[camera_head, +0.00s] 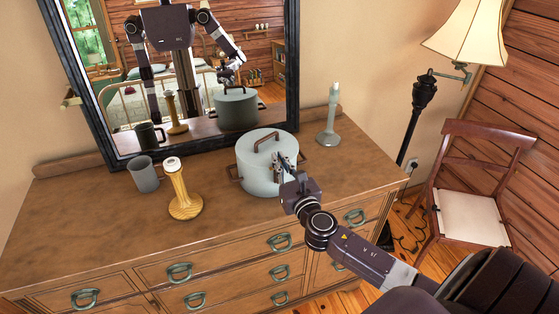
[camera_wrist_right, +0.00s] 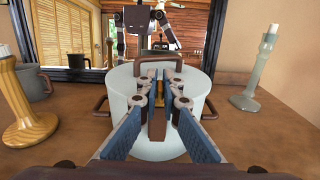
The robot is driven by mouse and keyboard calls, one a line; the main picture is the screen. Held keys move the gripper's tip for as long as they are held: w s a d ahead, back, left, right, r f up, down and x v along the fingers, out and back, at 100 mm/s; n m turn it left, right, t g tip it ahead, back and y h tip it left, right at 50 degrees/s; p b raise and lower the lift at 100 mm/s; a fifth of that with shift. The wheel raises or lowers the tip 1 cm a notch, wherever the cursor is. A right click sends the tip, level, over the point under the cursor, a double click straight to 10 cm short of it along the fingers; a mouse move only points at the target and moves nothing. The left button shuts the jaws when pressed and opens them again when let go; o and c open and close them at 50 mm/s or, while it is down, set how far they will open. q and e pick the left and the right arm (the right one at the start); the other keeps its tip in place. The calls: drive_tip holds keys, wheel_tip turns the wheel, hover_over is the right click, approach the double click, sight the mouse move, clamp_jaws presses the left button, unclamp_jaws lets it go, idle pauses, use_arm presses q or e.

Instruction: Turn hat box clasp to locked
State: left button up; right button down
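The hat box (camera_head: 259,181) is a round, pale grey-blue box with a lid, a brown top handle and brown side handles. It stands upright on the dresser. In the right wrist view the hat box (camera_wrist_right: 125,88) fills the middle. Its clasp shows as a brown upright strip (camera_wrist_right: 157,127) with a gold-coloured piece above it, partly hidden between my fingers. My right gripper (camera_head: 287,160) is at the front of the box. In the wrist view my right gripper (camera_wrist_right: 162,84) has its fingertips apart, one on each side of the clasp. Contact is unclear. My left gripper is not directly in view.
On the dresser top (camera_head: 95,215) stand a grey mug (camera_head: 144,176), a wooden candlestick (camera_head: 182,192) and a grey-green candlestick (camera_head: 329,122). A framed mirror (camera_head: 110,85) stands behind. A chair (camera_head: 470,215) and floor lamp (camera_head: 424,92) are to the right. The dresser's left front is clear.

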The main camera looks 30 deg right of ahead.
drive_tip(key=shift+m+h, duration=0.3)
drive_tip(key=shift+h, duration=0.2)
drive_tip(key=shift+m+g+h+p, duration=0.4)
drive_tip(key=shift+m+h, duration=0.2)
drive_tip(key=shift+h, duration=0.1)
drive_tip(key=m+g+h, duration=0.1)
drive_tip(key=m+h, duration=0.1)
drive_tip(key=h, duration=0.1)
drive_tip(key=shift+a+g+h, duration=0.1)
drive_tip(key=shift+g+h, duration=0.2)
drive_tip(key=shift+g, duration=0.1)
drive_tip(key=m+g+h, duration=0.3)
drive_tip(key=shift+f+b, duration=0.1)
drive_tip(key=shift+b, duration=0.3)
drive_tip(key=m+g+h+b, duration=0.2)
drive_tip(key=g, duration=0.1)
drive_tip(key=shift+m+h, duration=0.4)
drive_tip(key=m+g+h+b, duration=0.1)
drive_tip(key=m+g+b, duration=0.2)
drive_tip(key=g+b, duration=0.2)
drive_tip(key=m+g+h+b, duration=0.1)
drive_tip(key=m+g+b, duration=0.3)
drive_tip(key=g+b, duration=0.2)
drive_tip(key=shift+f+b, duration=0.1)
drive_tip(key=shift+b, duration=0.3)
drive_tip(key=shift+r+m+g+b, duration=0.2)
drive_tip(key=shift+m+g+b, duration=0.4)
drive_tip(key=shift+g+b, duration=0.45)
